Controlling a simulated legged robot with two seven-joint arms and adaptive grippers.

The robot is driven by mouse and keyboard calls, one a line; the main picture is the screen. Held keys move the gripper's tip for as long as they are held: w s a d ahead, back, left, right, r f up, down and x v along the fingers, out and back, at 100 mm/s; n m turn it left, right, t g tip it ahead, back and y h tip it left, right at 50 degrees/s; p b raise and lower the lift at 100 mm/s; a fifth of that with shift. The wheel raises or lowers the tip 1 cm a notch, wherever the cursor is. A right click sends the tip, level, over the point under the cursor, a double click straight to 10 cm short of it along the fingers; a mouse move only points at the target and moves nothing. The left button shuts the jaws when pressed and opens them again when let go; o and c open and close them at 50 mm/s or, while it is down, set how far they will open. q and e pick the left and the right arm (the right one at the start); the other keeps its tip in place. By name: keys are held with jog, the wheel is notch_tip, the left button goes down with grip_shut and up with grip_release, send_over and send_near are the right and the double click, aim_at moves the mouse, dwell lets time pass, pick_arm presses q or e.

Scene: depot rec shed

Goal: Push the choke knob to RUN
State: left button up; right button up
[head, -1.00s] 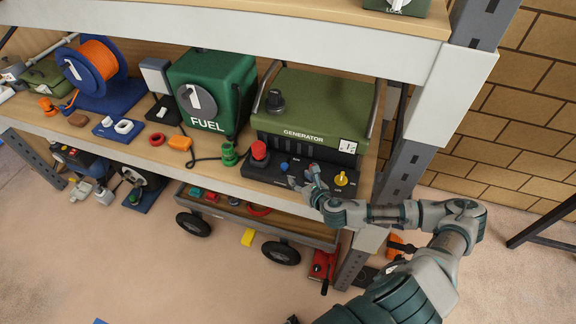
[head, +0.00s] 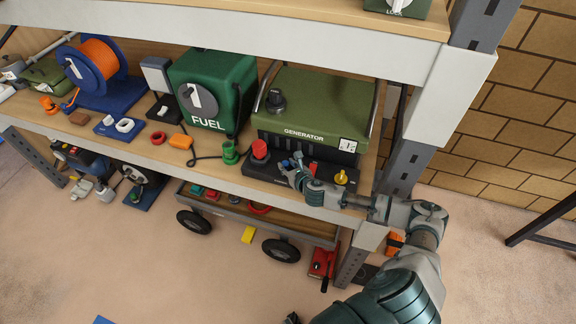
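The green generator (head: 318,105) stands on the shelf at the right, with a dark control panel (head: 258,172) along its front foot. The panel carries a red mushroom button (head: 260,149), a small blue knob (head: 285,163), a small red part (head: 313,168) and a yellow knob (head: 340,178). No choke or RUN lettering is readable, so I cannot tell which is the choke knob. My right gripper (head: 292,168) is over the panel at the blue knob, partly covering it; contact is unclear. Its fingers are too small to judge their opening. My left gripper is not in view.
The green fuel can (head: 212,88) stands left of the generator, with a green fitting (head: 230,153) and dark hose before it. The upper shelf edge (head: 280,33) runs above. The grey post (head: 405,160) is close right of my arm. A cart (head: 290,228) is below.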

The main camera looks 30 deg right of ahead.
aim_at(290, 156)
jog(key=c, duration=0.4)
jog(key=shift+a, duration=0.2)
grip_shut()
jog(key=w+d, duration=0.1)
jog(key=d, duration=0.1)
jog(key=w+d+p, duration=0.1)
jog(key=w, duration=0.1)
jog(key=shift+w+d+r, duration=0.1)
jog(key=shift+d+r, duration=0.05)
jog(key=shift+d, duration=0.2)
jog(key=o, duration=1)
grip_release()
jog(key=shift+a, duration=0.1)
